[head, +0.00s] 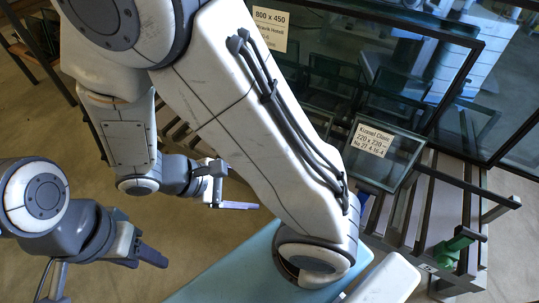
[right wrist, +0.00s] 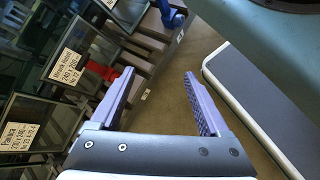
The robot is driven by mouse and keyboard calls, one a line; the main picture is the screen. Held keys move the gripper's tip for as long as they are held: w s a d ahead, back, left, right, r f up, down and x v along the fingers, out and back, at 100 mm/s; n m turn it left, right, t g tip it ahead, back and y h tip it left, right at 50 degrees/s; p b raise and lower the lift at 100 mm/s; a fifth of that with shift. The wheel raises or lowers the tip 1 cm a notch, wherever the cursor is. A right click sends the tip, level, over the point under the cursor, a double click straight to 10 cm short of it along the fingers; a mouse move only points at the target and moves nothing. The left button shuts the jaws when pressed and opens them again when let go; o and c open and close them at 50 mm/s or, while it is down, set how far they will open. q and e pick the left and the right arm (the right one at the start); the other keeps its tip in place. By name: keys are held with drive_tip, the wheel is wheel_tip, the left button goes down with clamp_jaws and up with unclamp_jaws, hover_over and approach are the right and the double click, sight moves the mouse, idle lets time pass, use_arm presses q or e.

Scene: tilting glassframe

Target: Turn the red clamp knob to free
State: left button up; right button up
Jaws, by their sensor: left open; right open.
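A small red part (right wrist: 102,70), perhaps the red clamp knob, shows in the right wrist view beside a labelled glass pane, just left of my right gripper's left fingertip. It is partly hidden, and its turn position cannot be told. My right gripper (right wrist: 159,75) is open and empty, with floor between its fingers. It also shows in the head view (head: 232,205), short of the rack. My left gripper (head: 143,258) is open and empty at the lower left of the head view, away from the rack. I see no red knob in the head view.
A rack of glass panes (head: 384,158) fills the upper right. A green knob (head: 458,243) sits at its right end, and a blue knob (right wrist: 172,16) is ahead of my right gripper. Bare floor (head: 195,240) lies between my arms. My upper arm hides part of the rack.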

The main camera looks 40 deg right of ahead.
drive_tip(key=w+d+f+n+t+h+b, duration=0.2)
drive_tip(key=w+d+f+n+t+b, duration=0.15)
drive_tip(key=f, duration=0.45)
drive_tip(key=w+d+f+n+t+h+b, duration=0.25)
drive_tip(key=d+f+n+t, duration=0.2)
drive_tip(key=f, duration=0.45)
drive_tip(key=w+d+f+n+t+h+b, duration=0.2)
drive_tip(key=w+d+f+n+t, duration=0.15)
drive_tip(key=f, duration=0.45)
drive_tip(key=shift+n+g+h, duration=0.25)
drive_tip(key=shift+n+g, duration=0.2)
drive_tip(key=b+x, duration=0.2)
drive_tip(key=x, duration=0.2)
drive_tip(key=b+x, duration=0.3)
drive_tip(key=x, duration=0.2)
drive_tip(key=shift+s+d+f, duration=0.1)
drive_tip(key=shift+s+d, duration=0.1)
drive_tip(key=shift+w+d, duration=0.3)
drive_tip(key=shift+d, duration=0.25)
